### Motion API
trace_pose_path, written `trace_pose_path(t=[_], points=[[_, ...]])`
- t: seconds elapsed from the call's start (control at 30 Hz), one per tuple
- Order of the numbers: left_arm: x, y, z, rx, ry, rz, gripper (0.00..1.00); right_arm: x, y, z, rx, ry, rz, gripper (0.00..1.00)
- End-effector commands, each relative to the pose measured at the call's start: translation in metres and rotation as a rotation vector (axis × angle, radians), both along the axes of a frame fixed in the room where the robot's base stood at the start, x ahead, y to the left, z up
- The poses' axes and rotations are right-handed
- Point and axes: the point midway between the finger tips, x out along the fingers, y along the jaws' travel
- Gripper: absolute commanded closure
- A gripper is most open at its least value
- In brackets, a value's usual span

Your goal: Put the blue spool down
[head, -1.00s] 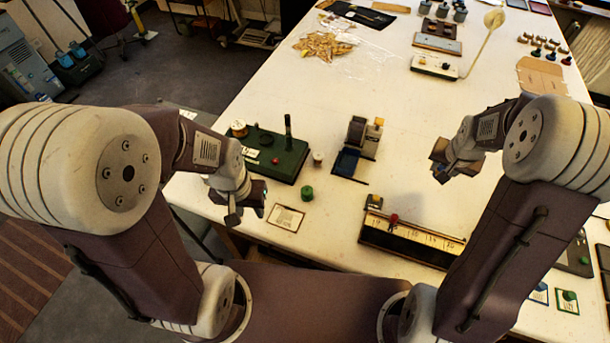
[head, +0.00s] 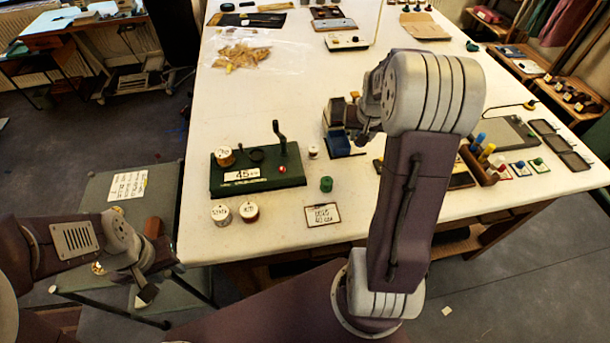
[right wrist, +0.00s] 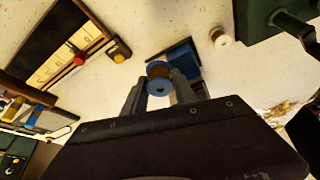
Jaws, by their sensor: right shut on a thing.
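The blue spool (right wrist: 159,88) shows in the right wrist view, with blue ends and a copper-brown winding. My right gripper (right wrist: 157,83) is shut on it, one finger on each side. Behind the spool in that view is a dark blue tray (right wrist: 184,54) on the white table; I cannot tell the gap between them. In the head view my right arm covers most of that gripper, and the spool cannot be made out. My left gripper (head: 150,284) hangs at the lower left, off the table's edge; its finger opening is unclear.
A green stand (head: 258,178) with a crank and a "45" label sits on the table (head: 262,105). Two labelled spools (head: 248,211), a green spool (head: 326,184) and a card (head: 322,215) are near the front edge. The table's left middle is clear.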

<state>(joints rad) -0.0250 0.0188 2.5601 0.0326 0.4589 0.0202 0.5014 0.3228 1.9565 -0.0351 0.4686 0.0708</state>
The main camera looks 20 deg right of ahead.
Motion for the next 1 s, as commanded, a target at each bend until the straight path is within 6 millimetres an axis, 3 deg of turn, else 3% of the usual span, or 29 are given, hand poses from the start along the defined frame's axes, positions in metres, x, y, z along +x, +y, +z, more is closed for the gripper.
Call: trace_pose_path(t=[0.17,0.5,0.6,0.83,1.0], points=[[0.000,0.000,0.000,0.000,0.000,0.000,0.64,0.000,0.002,-0.003,0.001,0.002,-0.004,1.00],[0.000,0.000,-0.014,0.000,0.000,0.000,0.64,0.028,0.084,-0.059,0.000,0.005,0.006,1.00],[0.000,0.000,-0.018,0.000,0.000,0.000,0.64,0.034,0.100,-0.068,-0.001,0.003,0.003,1.00],[0.000,0.000,-0.019,0.000,0.000,0.000,0.64,0.037,0.109,-0.074,0.000,0.001,-0.004,1.00],[0.000,0.000,-0.031,0.000,0.000,0.000,0.64,0.037,0.108,-0.106,0.000,0.003,-0.004,1.00]])
